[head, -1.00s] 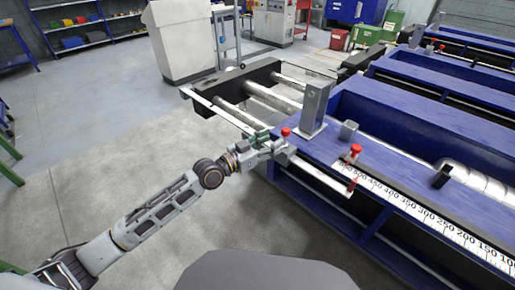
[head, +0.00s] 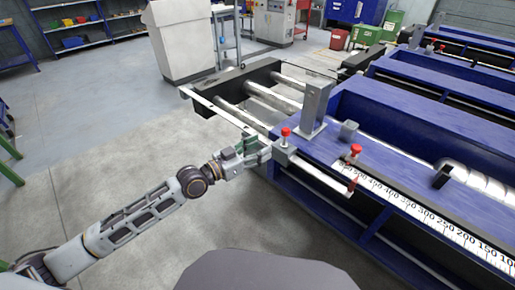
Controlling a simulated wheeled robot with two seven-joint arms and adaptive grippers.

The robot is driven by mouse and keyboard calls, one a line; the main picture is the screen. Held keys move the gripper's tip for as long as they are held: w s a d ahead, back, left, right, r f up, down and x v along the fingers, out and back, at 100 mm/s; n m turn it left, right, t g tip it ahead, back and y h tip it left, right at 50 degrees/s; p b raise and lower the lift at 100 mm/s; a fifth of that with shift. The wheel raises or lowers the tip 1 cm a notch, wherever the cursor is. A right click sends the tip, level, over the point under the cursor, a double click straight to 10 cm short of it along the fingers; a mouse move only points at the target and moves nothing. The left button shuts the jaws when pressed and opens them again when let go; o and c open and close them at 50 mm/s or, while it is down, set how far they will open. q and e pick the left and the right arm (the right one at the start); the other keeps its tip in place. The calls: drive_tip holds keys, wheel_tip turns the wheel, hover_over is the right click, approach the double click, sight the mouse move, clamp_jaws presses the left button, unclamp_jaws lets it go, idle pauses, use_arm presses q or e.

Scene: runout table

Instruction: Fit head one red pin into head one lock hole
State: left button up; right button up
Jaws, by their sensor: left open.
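A red-topped pin (head: 286,132) stands upright on a grey metal block (head: 284,152) at the near left corner of the blue runout table (head: 400,165). A second red-topped pin (head: 356,150) stands on the table top beside the scale. I cannot make out a lock hole, nor how deep either pin sits. My left gripper (head: 262,148) is open and empty, just left of the grey block and slightly below the first pin's red head. A small gap seems to separate it from that pin. My right gripper is not in view.
An upright grey post (head: 314,105) stands behind the first pin. A metal bar (head: 322,176) runs from the block along the table's front, with a small red part (head: 351,187) at its end. Rollers (head: 240,117) lie at the back left.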

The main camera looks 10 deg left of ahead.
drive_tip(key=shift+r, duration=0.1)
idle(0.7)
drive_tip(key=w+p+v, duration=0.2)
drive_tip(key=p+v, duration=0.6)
drive_tip(key=p, duration=0.1)
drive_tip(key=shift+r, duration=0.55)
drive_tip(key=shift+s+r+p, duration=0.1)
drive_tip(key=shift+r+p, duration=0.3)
drive_tip(key=shift+p, duration=0.05)
